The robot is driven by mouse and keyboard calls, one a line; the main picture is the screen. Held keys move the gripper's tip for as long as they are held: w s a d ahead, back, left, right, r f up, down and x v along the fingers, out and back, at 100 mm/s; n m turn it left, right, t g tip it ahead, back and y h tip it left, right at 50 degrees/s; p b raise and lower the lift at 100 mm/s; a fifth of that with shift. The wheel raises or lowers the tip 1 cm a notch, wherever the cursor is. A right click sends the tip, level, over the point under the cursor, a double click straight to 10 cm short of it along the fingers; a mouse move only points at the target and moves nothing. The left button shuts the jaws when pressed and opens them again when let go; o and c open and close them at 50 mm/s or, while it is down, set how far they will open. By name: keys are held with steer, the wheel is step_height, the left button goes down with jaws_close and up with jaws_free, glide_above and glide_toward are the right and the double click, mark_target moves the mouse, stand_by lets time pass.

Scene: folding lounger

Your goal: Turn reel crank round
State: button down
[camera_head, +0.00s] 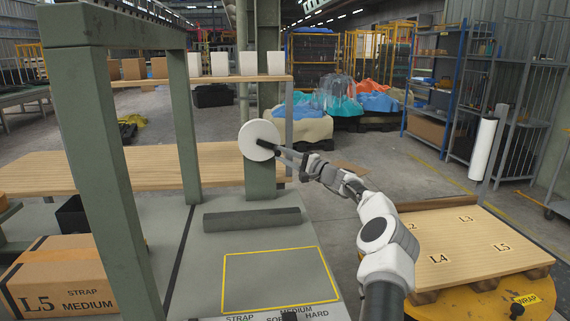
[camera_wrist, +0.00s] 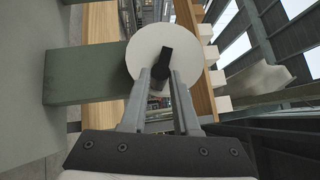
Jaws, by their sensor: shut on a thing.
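The reel (camera_head: 254,138) is a white disc on top of a grey-green post. Its black crank (camera_head: 266,145) sticks out from the disc's face. In the wrist view the disc (camera_wrist: 150,50) fills the upper middle, with the black crank (camera_wrist: 162,64) in front of it. My gripper (camera_head: 281,150) reaches in from the right, and its fingertips are at the crank. In the wrist view my gripper (camera_wrist: 161,82) has its two grey fingers either side of the crank's end, shut on it. The fingertips hide part of the crank.
A green-grey bench (camera_head: 215,280) with a yellow-outlined area lies below, and a dark bar (camera_head: 252,219) lies across it. A cardboard box (camera_head: 62,275) stands at the left. A wooden-topped pallet (camera_head: 455,245) is at the right. A green frame post (camera_head: 90,150) rises at the left.

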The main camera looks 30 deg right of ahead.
steer(key=shift+w+a+f+m+t+b, duration=0.1)
steer(key=shift+a+f+m+t+b, duration=0.1)
steer(key=shift+f+m+t+b, duration=0.55)
steer(key=shift+a+b, duration=0.1)
steer(key=shift+b, duration=0.4)
steer(key=c, duration=0.7)
jaws_free()
steer(key=shift+w, duration=0.1)
steer(key=shift+o, duration=0.2)
steer(key=p+v, duration=0.2)
steer(key=v, duration=1.5)
steer(key=shift+s, duration=0.3)
